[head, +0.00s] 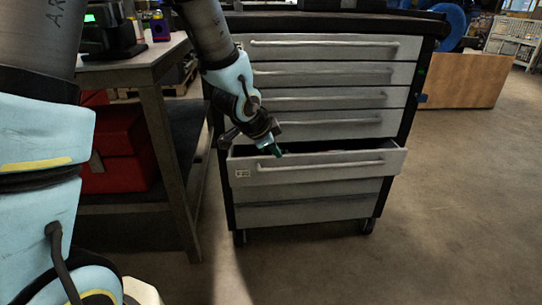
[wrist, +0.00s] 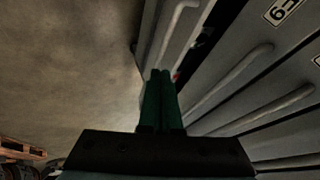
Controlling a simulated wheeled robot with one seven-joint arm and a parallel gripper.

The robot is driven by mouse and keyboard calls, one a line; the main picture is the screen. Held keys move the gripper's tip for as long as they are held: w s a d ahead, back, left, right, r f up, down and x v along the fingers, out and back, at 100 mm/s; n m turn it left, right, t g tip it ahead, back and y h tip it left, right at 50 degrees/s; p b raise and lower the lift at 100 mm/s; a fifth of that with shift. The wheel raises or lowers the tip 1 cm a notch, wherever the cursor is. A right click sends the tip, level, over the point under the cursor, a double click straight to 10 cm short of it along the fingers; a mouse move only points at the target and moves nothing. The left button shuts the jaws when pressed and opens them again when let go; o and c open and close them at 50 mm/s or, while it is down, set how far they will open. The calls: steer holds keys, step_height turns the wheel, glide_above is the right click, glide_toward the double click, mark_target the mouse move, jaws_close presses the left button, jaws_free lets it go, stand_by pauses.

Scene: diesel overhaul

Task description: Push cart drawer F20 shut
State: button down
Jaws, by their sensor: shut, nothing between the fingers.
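Drawer F20 (head: 310,173) of the grey tool cart sticks out, with its front panel and long bar handle in front of the other drawers. A small label (head: 242,173) is on the left of its front. In the wrist view, the pulled-out drawer's front (wrist: 172,40) lies beyond my fingertips. My gripper (head: 277,152) has slim green fingers, pressed together and empty. The tips are at the top edge of the drawer front, left of its middle. They also show in the wrist view (wrist: 161,75). I cannot tell whether they touch the drawer.
The cart's other drawers (head: 330,73) are shut, above and below F20. A workbench (head: 130,70) with a red box (head: 122,160) under it stands close on the left. The floor (head: 450,210) in front and to the right is clear.

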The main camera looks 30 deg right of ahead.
mark_target(284, 168)
steer(key=b+x, duration=0.1)
steer(key=x, duration=0.9)
steer(key=shift+f+b, duration=0.2)
steer(key=shift+b, duration=0.15)
steer(key=w, duration=0.2)
steer(key=shift+w+d+r, duration=0.25)
steer(key=shift+w+d, duration=0.05)
steer(key=shift+d, duration=0.1)
steer(key=shift+w+d, duration=0.25)
steer(key=shift+w, duration=0.25)
steer(key=shift+w, duration=0.1)
